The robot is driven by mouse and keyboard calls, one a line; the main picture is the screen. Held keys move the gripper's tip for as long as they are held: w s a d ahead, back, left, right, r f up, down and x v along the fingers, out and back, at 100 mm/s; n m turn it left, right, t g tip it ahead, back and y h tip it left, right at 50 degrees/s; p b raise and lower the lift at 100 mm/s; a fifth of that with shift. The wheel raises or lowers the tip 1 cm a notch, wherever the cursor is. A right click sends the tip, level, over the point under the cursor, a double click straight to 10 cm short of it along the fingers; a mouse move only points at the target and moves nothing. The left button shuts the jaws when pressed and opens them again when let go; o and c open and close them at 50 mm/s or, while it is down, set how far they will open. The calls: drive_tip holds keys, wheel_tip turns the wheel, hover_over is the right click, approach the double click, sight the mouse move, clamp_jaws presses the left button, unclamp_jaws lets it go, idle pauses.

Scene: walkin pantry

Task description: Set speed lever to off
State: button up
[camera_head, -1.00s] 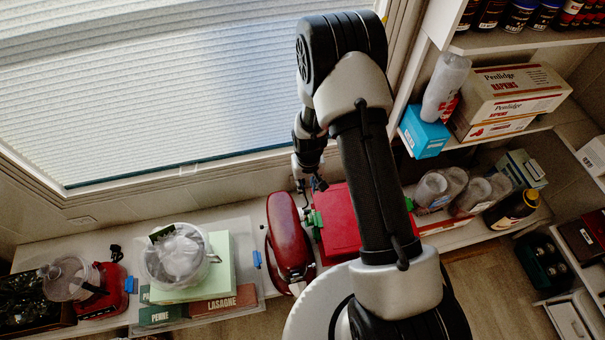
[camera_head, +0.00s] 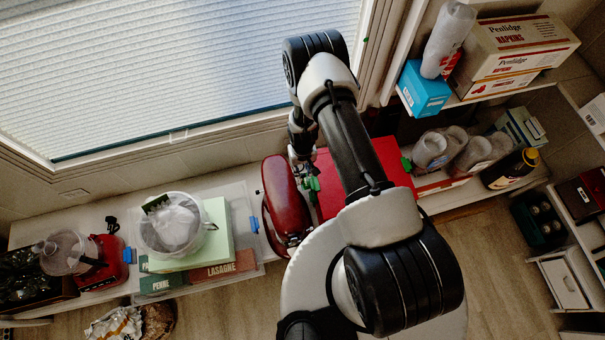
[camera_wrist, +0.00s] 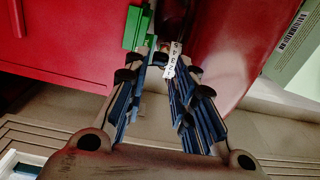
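A red stand mixer (camera_head: 287,197) stands on the counter below the window, seen from above. In the wrist view, its glossy red body (camera_wrist: 215,35) fills the upper middle to right. A white strip with small dark marks (camera_wrist: 172,60) shows on its side, close to my fingertips. My gripper (camera_wrist: 163,68) points at this side, its fingers apart with a gap between them. A small dark piece shows near the tips; I cannot tell whether it is the speed lever or whether a finger touches it. In the head view my gripper (camera_head: 304,172) is at the mixer's right side, partly hidden by my arm.
A red box (camera_head: 332,185) with a green tab (camera_head: 312,183) stands close to the mixer's right. Napkin boxes (camera_head: 520,55) and bottles are at the right.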

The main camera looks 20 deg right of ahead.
drive_tip(key=shift+f+b, duration=0.35)
drive_tip(key=shift+f, duration=1.4)
drive_tip(key=shift+c, duration=0.5)
clamp_jaws()
